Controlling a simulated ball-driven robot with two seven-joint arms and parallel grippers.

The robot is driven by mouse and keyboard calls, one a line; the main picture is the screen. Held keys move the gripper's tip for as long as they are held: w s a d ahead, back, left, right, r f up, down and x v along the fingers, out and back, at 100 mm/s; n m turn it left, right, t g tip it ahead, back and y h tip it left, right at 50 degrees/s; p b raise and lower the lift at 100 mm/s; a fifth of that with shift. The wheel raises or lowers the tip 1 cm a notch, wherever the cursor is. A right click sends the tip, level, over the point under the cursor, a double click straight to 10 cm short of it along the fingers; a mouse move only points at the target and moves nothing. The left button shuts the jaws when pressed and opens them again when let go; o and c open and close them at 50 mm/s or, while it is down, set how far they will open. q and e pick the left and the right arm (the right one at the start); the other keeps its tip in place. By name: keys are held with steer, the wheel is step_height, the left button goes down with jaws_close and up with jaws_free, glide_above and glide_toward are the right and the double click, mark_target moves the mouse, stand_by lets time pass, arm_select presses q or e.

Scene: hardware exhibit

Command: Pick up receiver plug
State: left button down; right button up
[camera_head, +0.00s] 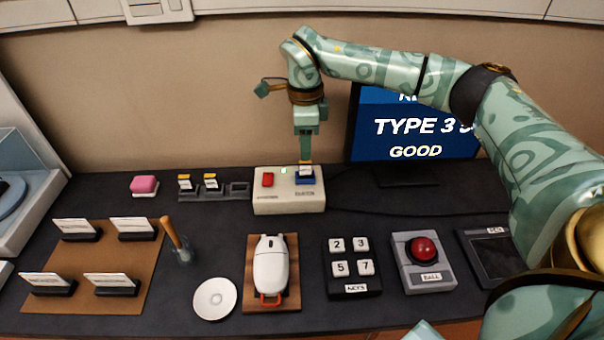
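A receiver plug with a yellow top and white label (306,171) stands in the blue socket area at the right of a cream box (275,205). My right gripper (305,159) points straight down at it, with its tips at the yellow top. The fingers overlap in this view, so I cannot tell whether they grip it. Two similar yellow-topped plugs, a left one (186,184) and a right one (212,183), stand in a dark slotted rack (239,188). The rack's right slot is empty. My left gripper is not in view.
The cream box has a red button (267,179). A monitor (425,130) behind reads "TYPE 3" and "GOOD". A pink block (144,184) sits left.

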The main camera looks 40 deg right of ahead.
mark_target(305, 164)
step_height(305, 164, down, 2)
steer(key=shift+f, duration=0.15)
steer(key=f+b, duration=0.1)
steer(key=f, duration=0.1)
steer(key=f+b, duration=0.2)
steer(key=f, duration=0.1)
steer(key=shift+w+d, duration=0.15)
steer(key=shift+d, duration=0.05)
steer(key=shift+r, duration=0.1)
steer(key=shift+c, duration=0.9)
jaws_close()
